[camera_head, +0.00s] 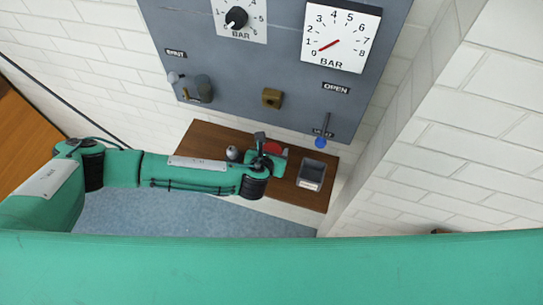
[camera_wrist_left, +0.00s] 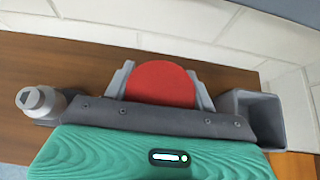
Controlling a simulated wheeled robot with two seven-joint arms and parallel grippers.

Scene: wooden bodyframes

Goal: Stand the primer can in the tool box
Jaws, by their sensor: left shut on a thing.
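My left gripper (camera_head: 266,152) is above the wooden shelf, shut on the primer can (camera_head: 274,147), whose round red top shows between the two grey fingers. In the left wrist view the red can (camera_wrist_left: 160,82) sits between the fingers; its lower part is hidden by the gripper body. The grey open-topped tool box (camera_head: 312,174) stands on the shelf just right of the gripper. It also shows in the left wrist view (camera_wrist_left: 262,110), partly hidden. I cannot tell whether the can touches the shelf. My right gripper is not in view.
A grey bottle-like thing (camera_head: 232,153) stands on the wooden shelf (camera_head: 205,138) left of the gripper. A panel (camera_head: 270,75) with a gauge, a dial, valves and a blue-ended lever (camera_head: 321,141) hangs above. A brick wall corner lies right of the tool box.

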